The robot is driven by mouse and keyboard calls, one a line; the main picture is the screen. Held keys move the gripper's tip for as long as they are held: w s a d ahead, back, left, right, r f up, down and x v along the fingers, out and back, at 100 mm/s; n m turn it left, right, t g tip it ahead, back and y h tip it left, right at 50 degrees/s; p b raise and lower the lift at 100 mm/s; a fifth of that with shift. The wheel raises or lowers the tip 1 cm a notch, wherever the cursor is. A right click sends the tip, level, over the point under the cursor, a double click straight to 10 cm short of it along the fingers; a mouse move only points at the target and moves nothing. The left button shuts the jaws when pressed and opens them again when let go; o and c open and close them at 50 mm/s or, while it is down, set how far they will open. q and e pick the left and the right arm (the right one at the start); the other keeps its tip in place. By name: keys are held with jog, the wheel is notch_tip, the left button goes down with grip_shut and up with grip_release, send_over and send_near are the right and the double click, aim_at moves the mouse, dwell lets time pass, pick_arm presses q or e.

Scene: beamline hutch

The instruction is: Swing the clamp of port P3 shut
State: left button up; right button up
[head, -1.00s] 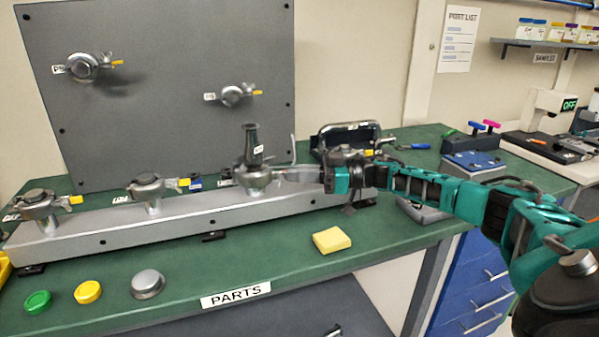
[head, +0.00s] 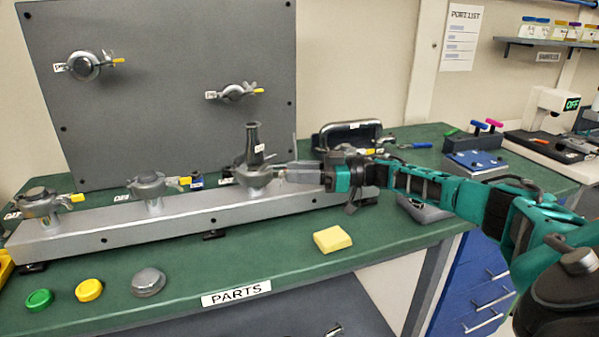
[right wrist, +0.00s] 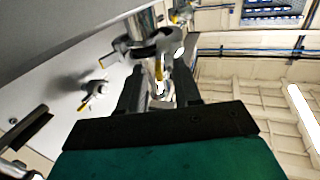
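The third port from the left on the grey manifold (head: 110,230) carries a dark cone-shaped fitting (head: 253,150) and a metal clamp (head: 250,178). I take it for P3, but its tag is too small to read. My right gripper (head: 288,173) reaches in from the right, its fingertips at the right side of this clamp. In the right wrist view the two dark fingers (right wrist: 160,85) stand apart. A clamp (right wrist: 150,45) with a yellow-tipped lever shows beyond and between them. Contact with the lever cannot be told. My left gripper is out of view.
Two more clamped ports (head: 150,187) (head: 38,203) stand to the left on the manifold. A black-handled unit (head: 347,137) is behind my right gripper. A yellow block (head: 332,239) and several caps (head: 148,282) lie in front.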

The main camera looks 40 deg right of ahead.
jog(key=b+v, duration=0.1)
jog(key=v, duration=1.2)
jog(key=shift+b, duration=0.35)
jog(key=shift+c, duration=0.5)
